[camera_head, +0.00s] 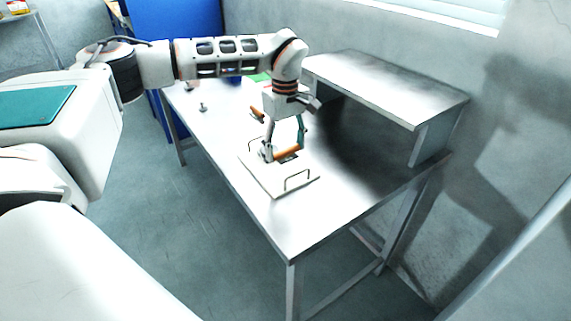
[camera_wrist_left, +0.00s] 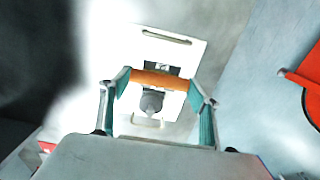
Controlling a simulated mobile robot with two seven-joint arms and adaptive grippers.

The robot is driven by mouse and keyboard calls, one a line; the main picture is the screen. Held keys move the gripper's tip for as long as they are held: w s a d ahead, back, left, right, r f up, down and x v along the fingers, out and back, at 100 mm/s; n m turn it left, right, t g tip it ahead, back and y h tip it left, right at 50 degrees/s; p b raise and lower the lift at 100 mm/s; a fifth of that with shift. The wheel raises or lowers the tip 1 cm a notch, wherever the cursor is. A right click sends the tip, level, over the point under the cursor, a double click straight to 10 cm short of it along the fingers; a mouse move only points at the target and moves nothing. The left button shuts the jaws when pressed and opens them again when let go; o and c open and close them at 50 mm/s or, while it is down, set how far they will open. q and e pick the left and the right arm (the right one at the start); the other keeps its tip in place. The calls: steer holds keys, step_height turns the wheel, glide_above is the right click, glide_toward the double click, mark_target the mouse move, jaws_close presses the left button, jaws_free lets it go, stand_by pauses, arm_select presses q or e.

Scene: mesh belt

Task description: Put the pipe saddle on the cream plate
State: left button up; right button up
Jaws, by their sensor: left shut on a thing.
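My left gripper (camera_head: 285,147) is shut on the pipe saddle (camera_head: 287,153), an orange-brown, rounded bar-like piece. In the wrist view the pipe saddle (camera_wrist_left: 160,80) lies crosswise between the two teal-sided fingers of my left gripper (camera_wrist_left: 160,82). The cream plate (camera_head: 273,186) is a flat rectangle with a wire handle at each end. The gripper and pipe saddle are over it; whether they touch is hard to tell. In the wrist view the plate (camera_wrist_left: 180,52) has a dark square, partly hidden by the pipe saddle. My right gripper is out of view.
A grey rounded thing (camera_wrist_left: 151,101) shows beside the pipe saddle. Another orange-brown piece (camera_head: 257,113) lies behind the plate. A small grey object (camera_head: 203,106) stands farther left on the metal table (camera_head: 310,230). A raised shelf (camera_head: 395,85) borders the right. The table's near end is clear.

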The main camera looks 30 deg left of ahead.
mark_target(286, 173)
arm_select(q)
step_height(286, 173, down, 5)
steer(key=shift+f, duration=0.3)
steer(key=shift+f, duration=0.15)
steer(key=o, duration=1.2)
steer(key=shift+o, duration=0.2)
step_height(286, 173, up, 12)
steer(key=shift+r, duration=0.1)
